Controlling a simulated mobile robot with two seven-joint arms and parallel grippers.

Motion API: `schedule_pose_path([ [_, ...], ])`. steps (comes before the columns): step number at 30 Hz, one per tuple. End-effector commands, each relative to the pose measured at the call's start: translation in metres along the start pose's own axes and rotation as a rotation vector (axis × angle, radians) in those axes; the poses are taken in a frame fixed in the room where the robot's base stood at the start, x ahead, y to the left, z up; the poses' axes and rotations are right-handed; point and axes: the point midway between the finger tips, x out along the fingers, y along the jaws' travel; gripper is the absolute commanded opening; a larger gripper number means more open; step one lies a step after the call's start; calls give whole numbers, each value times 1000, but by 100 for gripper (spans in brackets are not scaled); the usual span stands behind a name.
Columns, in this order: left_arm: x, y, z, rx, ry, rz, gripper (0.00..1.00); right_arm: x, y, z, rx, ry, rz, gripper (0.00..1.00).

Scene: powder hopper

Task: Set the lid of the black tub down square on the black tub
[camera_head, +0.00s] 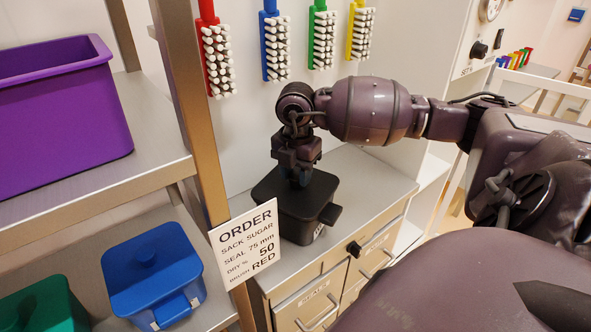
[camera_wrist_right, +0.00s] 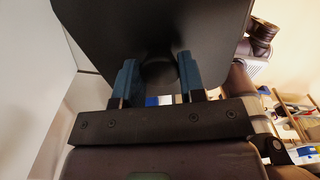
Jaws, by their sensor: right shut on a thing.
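The black tub (camera_head: 300,228) stands on the grey cabinet top, its handle pointing right. Its black lid (camera_head: 268,188) is over the tub's mouth, looking roughly lined up with it. I cannot tell whether it touches the rim all round or sits slightly above. My right gripper (camera_head: 300,182) comes down from above and is shut on the lid's knob. In the right wrist view, the blue fingertips (camera_wrist_right: 157,75) stand either side of the round dark knob, and the lid (camera_wrist_right: 150,28) fills the upper middle. The tub's far rim is hidden. My left gripper is not in view.
An order card (camera_head: 245,240) stands left of the tub by a metal post (camera_head: 190,100). Shelves at left hold a purple bin (camera_head: 60,125), a blue lidded tub (camera_head: 155,285) and a green tub (camera_head: 45,305). Brushes (camera_head: 277,50) hang on the wall behind.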

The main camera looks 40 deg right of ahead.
Motion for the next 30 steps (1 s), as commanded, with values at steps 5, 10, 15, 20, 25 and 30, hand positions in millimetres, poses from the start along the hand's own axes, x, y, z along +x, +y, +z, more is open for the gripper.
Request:
schedule_pose_path([
  [5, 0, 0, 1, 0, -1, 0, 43, 0, 0, 0, 0, -1, 1, 13],
  [10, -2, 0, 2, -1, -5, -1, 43, 0, 0, 0, 0, -1, 1, 49],
  [15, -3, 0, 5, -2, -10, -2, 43, 0, 0, 0, 0, -1, 1, 67],
  [20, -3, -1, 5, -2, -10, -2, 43, 0, 0, 0, 0, -1, 0, 67],
  [25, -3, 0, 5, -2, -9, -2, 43, -6, 0, 0, 0, -2, 2, 67],
  [30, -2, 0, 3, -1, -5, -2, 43, -30, 0, 1, 0, -4, 4, 67],
])
